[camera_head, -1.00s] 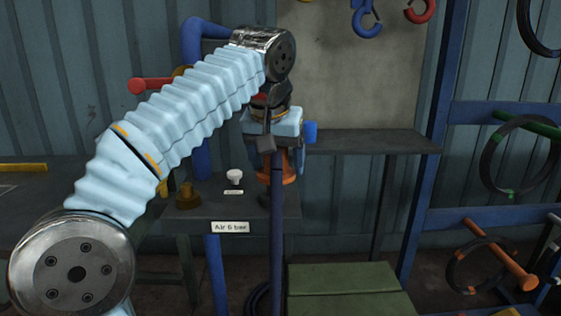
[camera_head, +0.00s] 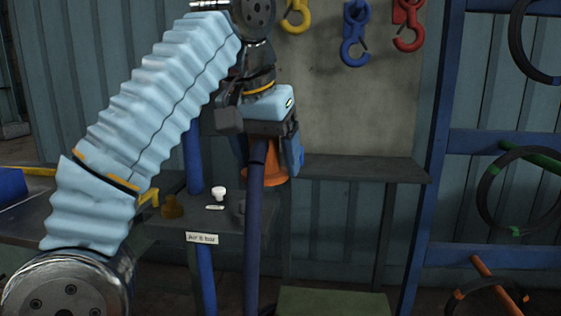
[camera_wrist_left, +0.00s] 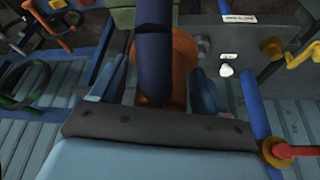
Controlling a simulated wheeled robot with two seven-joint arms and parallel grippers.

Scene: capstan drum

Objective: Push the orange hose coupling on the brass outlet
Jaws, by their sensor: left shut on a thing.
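My left gripper (camera_head: 272,152) is shut on the orange hose coupling (camera_head: 264,177), which hangs below its fingers, partly hidden by the dark blue hose (camera_head: 254,235). In the left wrist view the orange coupling (camera_wrist_left: 185,65) shows between the blue fingers, behind the hose (camera_wrist_left: 155,60). The brass outlet (camera_head: 172,206) stands on the grey bench, to the left of the coupling and apart from it. It also shows in the left wrist view (camera_wrist_left: 272,48), at the right, beside a yellow handle. My right gripper is not in view.
A white knob (camera_head: 219,192) stands on the bench between outlet and coupling, above an air label (camera_head: 202,238). A blue pipe (camera_head: 195,150) rises behind. A red-handled valve (camera_wrist_left: 288,151) shows in the wrist view. A green box (camera_head: 335,301) stands low; coloured hooks (camera_head: 354,40) hang behind.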

